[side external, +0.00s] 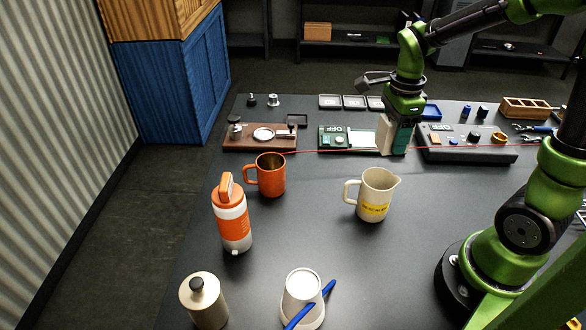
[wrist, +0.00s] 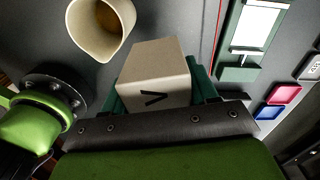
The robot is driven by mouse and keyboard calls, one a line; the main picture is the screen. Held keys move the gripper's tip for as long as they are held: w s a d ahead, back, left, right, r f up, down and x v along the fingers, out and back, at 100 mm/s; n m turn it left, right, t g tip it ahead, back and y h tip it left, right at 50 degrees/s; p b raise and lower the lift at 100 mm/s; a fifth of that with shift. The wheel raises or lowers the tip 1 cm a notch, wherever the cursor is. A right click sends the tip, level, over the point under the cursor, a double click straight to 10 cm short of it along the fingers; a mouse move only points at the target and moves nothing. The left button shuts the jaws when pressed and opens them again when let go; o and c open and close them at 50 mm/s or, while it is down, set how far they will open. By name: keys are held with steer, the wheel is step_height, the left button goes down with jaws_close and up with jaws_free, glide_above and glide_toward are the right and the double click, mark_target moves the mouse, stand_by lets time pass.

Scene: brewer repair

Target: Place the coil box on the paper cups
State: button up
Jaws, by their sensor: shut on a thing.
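The coil box is a beige block (wrist: 155,72) with a dark angular mark, held between the teal fingers of my gripper (wrist: 156,92) in the wrist view. In the side view my gripper (side external: 396,136) is shut on the box (side external: 383,136), over the back of the table by the green board. I cannot tell whether the box touches anything below. The paper cups (side external: 302,284) are a white upside-down stack at the front of the table, well apart from the gripper. A blue stick-like thing (side external: 326,290) lies against them.
A cream pitcher (side external: 376,195), also in the wrist view (wrist: 100,28), stands between box and cups. An orange mug (side external: 271,174), an orange-white bottle (side external: 232,220) and a metal canister (side external: 204,301) stand to the left. The green board (side external: 340,138) and grey device (side external: 465,148) line the back.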

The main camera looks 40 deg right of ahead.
steer(key=s+a+r+n, duration=0.2)
steer(key=s+a+n, duration=0.15)
steer(key=a, duration=0.55)
steer(key=s+a+r+n, duration=0.1)
steer(key=s+a+n, duration=0.1)
steer(key=a+n, duration=0.5)
steer(key=s+a+n, duration=0.5)
steer(key=s+a, duration=0.2)
steer(key=s, duration=0.6)
glide_above(303, 283)
steer(key=shift+f, duration=2.4)
steer(key=o, duration=1.2)
steer(key=shift+f, duration=0.15)
